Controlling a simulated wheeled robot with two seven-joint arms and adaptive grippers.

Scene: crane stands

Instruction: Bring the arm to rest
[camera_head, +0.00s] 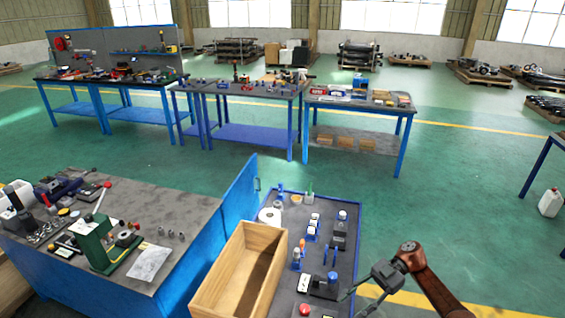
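My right arm, brown-red with a dark wrist, comes in from the bottom right. Its dark gripper (353,304) points down and left beside the right edge of the grey-topped workbench (340,210). Its two thin fingers look spread apart, with nothing seen between them; the lower tips are near the bottom edge of the picture. My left arm and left gripper are out of view.
An open wooden box (222,283) stands at the left of the workbench. Small blue, white and black parts (318,283) line the bench close to the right gripper. A cluttered blue bench (190,218) stands left. Green floor (470,220) is clear to the right.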

